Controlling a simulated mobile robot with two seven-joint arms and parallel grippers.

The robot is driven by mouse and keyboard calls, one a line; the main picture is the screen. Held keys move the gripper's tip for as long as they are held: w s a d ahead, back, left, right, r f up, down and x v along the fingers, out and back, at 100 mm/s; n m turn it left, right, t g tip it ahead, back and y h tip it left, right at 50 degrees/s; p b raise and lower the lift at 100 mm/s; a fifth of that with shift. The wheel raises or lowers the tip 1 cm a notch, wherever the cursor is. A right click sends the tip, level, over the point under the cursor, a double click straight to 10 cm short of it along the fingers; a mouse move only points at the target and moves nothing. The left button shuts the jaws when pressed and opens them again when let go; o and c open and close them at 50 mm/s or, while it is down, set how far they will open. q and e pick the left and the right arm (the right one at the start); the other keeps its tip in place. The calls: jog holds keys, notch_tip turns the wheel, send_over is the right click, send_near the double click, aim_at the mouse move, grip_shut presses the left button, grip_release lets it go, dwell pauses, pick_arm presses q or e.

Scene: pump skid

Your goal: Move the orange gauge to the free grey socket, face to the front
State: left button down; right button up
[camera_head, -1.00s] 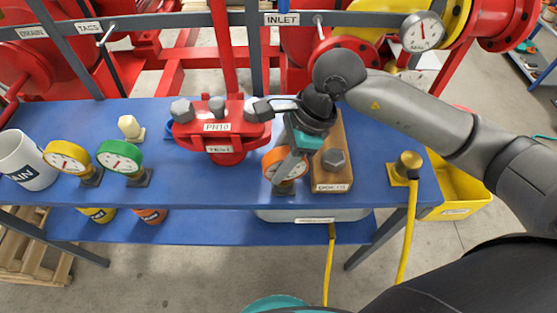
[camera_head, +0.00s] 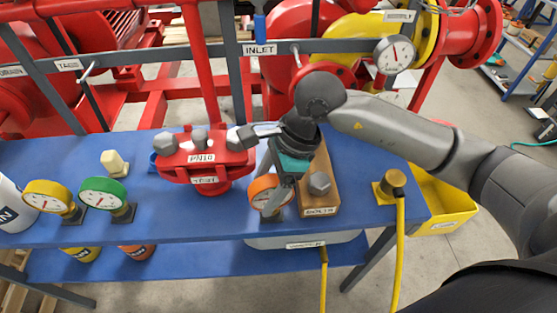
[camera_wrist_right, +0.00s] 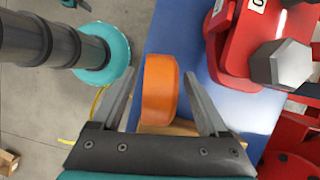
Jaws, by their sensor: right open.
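The orange gauge (camera_head: 263,190), with a white dial facing the front, stands upright near the front edge of the blue bench, left of the wooden bolt block. My right gripper (camera_head: 271,194) comes down over it, and one finger covers part of its dial. In the right wrist view the orange gauge (camera_wrist_right: 160,90) lies between the two open fingers of my right gripper (camera_wrist_right: 162,80), with a gap on each side. The yellow gauge (camera_head: 46,196) and green gauge (camera_head: 103,192) stand on dark grey sockets at the left. I cannot make out a free grey socket. My left gripper is not in view.
A red flanged part (camera_head: 208,170) with large bolts stands left of my gripper. A wooden block (camera_head: 320,203) with a bolt is close on the right, then a brass fitting (camera_head: 391,184) with a yellow hose. A cream plug (camera_head: 114,162) stands behind the green gauge.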

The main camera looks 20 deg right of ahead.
jog(key=p+v, duration=0.1)
jog(key=v, duration=1.3)
jog(key=shift+r, duration=0.15)
